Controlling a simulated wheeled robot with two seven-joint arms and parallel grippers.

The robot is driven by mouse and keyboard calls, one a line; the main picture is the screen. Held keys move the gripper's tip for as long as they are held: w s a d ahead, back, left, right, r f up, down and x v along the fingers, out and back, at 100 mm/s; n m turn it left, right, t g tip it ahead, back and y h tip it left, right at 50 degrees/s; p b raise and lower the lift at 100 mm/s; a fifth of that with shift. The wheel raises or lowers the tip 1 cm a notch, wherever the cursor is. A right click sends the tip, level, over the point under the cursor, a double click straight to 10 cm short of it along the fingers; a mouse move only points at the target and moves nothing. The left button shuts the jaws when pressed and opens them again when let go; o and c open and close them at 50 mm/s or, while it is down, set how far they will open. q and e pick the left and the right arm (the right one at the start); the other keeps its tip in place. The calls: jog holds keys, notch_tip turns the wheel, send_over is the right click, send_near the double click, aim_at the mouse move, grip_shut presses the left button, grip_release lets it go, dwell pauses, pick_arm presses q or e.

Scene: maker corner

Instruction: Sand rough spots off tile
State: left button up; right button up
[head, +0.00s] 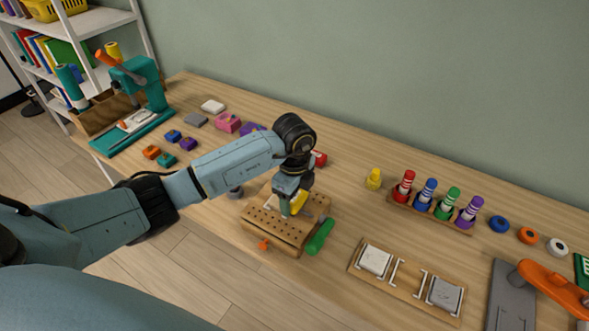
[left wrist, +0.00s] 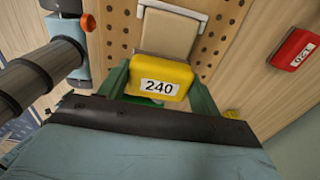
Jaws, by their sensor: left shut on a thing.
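My left gripper (head: 290,206) is shut on a yellow sanding block (left wrist: 160,78) marked 240; its green fingers show on both sides of the block in the left wrist view. The beige tile (left wrist: 168,38) lies on the perforated wooden work board (head: 262,226), beside the block's edge. I cannot tell whether the block touches the tile. In the head view, my wrist and gripper hide much of the tile. A red block (left wrist: 292,50) marked 120 lies apart on the table. My right gripper is not in view.
A green handle (head: 320,236) lies at the board's right side. A wooden rack (head: 380,280) with two tiles stands to the right, near a grey plate (head: 511,296) with an orange handle. Bottles (head: 428,192) stand behind. Small coloured blocks (head: 228,122) lie at the back left.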

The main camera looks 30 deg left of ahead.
pick_arm(q)
notch_tip(320, 180, up, 2)
jog(key=shift+r+p, duration=0.25)
jog(key=shift+p, duration=0.1)
notch_tip(320, 180, up, 5)
jog(key=p, duration=0.5)
jog(key=shift+a+r, duration=0.1)
jog(key=shift+r, duration=0.1)
